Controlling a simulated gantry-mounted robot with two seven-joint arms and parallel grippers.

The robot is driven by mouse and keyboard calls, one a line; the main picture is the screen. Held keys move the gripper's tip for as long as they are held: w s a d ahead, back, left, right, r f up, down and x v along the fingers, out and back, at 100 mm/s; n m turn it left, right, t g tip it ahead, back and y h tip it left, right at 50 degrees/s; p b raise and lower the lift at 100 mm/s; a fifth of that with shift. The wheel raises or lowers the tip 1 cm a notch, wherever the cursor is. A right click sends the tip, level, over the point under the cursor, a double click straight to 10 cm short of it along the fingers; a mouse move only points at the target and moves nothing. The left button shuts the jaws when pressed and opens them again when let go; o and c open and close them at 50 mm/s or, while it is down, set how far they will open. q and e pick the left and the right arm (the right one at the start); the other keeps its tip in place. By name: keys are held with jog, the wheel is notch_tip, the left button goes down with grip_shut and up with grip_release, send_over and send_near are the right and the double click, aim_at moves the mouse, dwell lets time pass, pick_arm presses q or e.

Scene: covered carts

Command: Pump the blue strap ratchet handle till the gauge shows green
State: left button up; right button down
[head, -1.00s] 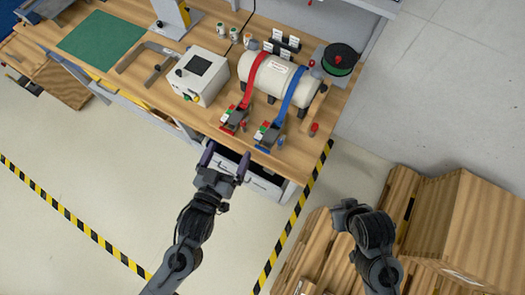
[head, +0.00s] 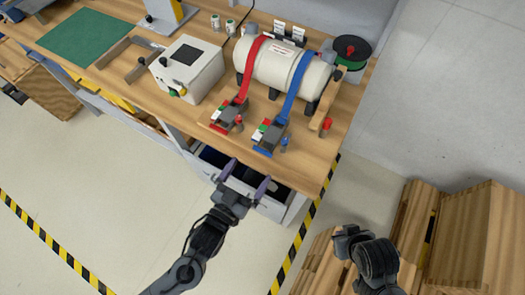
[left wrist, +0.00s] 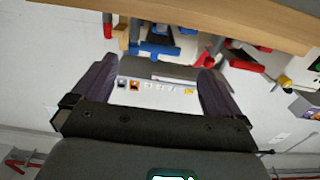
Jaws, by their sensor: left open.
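The blue strap (head: 297,88) runs over a white tank to its ratchet (head: 269,134), a grey body with a blue base at the bench's front edge. A small red and green patch shows on the ratchet; I cannot read a gauge. A similar red strap ratchet (head: 229,114) sits to its left. My left gripper (head: 248,176) is open and empty, just in front of the bench edge, apart from both ratchets. In the left wrist view, blue ratchet parts (left wrist: 155,48) show beyond the fingers, partly hidden by the bench edge. My right arm shows, but no right fingers.
The white tank (head: 270,62) stands behind the ratchets. An open drawer (head: 270,207) lies below the bench edge by my left gripper. Wooden crates (head: 465,240) stand at lower right.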

aim_at(262, 150)
pick_arm(q)
jog(key=x, duration=0.8)
jog(key=shift+w+d+b, duration=0.1)
jog(key=shift+w+b, duration=0.05)
jog(key=shift+b, duration=0.2)
jog(key=shift+c, duration=0.5)
